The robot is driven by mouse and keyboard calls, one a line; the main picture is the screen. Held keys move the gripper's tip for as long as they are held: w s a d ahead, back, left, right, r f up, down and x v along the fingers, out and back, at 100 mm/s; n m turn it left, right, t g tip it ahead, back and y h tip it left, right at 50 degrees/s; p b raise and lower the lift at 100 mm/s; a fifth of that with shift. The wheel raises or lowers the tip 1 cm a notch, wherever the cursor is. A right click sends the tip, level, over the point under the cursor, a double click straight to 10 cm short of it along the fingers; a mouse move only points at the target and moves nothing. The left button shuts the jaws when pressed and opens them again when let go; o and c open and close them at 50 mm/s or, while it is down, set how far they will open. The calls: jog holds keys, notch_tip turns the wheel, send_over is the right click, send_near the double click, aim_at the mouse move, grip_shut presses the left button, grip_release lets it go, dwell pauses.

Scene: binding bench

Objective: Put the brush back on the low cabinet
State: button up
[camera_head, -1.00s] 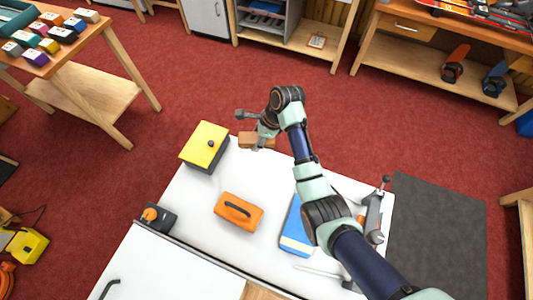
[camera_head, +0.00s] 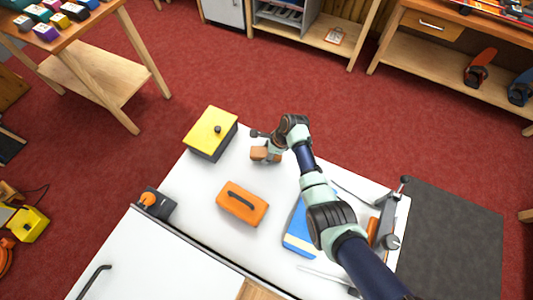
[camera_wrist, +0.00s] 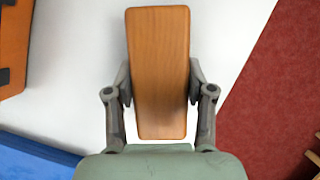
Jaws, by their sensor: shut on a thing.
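My gripper (camera_head: 268,151) is shut on a plain wooden block-shaped thing (camera_head: 259,154), which I take to be the brush; no bristles show. In the wrist view the brush (camera_wrist: 160,35) stands out lengthwise between the two fingers, with its smooth brown face toward the camera. It is over the far part of the white bench top (camera_head: 215,170); whether it touches the top I cannot tell. A white panel with a black handle (camera_head: 130,265) lies along the near left, perhaps part of a cabinet. Which piece is the low cabinet is unclear.
A yellow-lidded box (camera_head: 212,130) stands left of my gripper. An orange case (camera_head: 242,203) is nearer, and a blue-and-yellow item (camera_head: 300,230) lies partly under my arm. A dark device (camera_head: 158,204) is at left, metal tools (camera_head: 388,222) at right. Red floor lies beyond.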

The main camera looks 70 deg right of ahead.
jog(key=shift+f, duration=0.55)
jog(key=shift+f, duration=0.2)
jog(key=o, duration=1)
jog(key=p+v, duration=0.5)
jog(key=v, duration=0.7)
jog(key=shift+r, duration=0.25)
